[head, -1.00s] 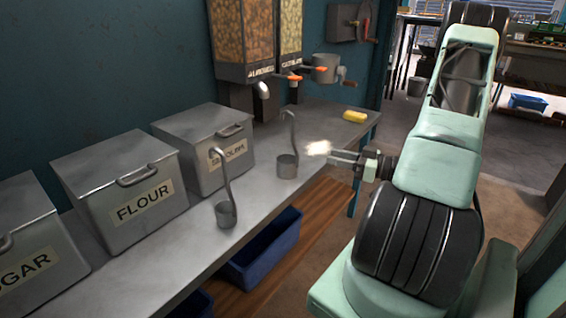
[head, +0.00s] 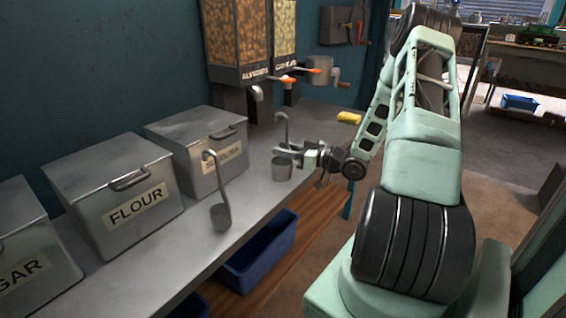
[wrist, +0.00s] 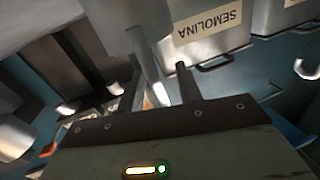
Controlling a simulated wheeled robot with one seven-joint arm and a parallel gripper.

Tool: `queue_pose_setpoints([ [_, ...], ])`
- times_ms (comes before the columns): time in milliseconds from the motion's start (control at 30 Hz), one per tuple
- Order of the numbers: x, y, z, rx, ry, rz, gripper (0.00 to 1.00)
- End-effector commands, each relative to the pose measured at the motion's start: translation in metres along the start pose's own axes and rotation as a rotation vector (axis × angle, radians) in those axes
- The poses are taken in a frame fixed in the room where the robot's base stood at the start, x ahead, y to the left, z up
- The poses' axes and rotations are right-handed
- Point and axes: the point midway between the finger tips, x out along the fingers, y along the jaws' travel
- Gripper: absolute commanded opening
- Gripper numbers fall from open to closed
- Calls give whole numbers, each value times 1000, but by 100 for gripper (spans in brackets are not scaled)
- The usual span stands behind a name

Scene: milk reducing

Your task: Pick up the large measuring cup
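Two grey metal measuring cups with long hooked handles stand on the metal counter. The far one (head: 281,171) looks larger, allowing for distance. The nearer one (head: 221,216) stands in front of the semolina bin. My gripper (head: 279,152) is at the far cup's handle, just above its rim, coming from the right. In the wrist view, my gripper (wrist: 160,92) has its two dark fingers apart, with a shiny upright handle (wrist: 146,62) between or just beyond them. I cannot tell whether a finger touches it. The gripper partly hides the far cup's handle.
Flour (head: 112,190), sugar and semolina (head: 197,150) bins line the wall on the left. Dispensers (head: 252,45) with orange levers and a hand-cranked grinder (head: 321,72) are behind the far cup. A yellow sponge (head: 349,118) lies at the counter's far end. A blue crate (head: 262,254) sits below.

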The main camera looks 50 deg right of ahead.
Motion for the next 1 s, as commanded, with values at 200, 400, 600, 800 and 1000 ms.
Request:
queue_pose_setpoints([
  [200, 5, 0, 0, 1, -1, 1, 35],
  [400, 5, 0, 0, 1, -1, 1, 2],
  [600, 5, 0, 0, 0, 0, 1, 0],
  [800, 5, 0, -5, -2, 0, 1, 0],
  [1000, 5, -3, -38, -6, 0, -1, 0],
])
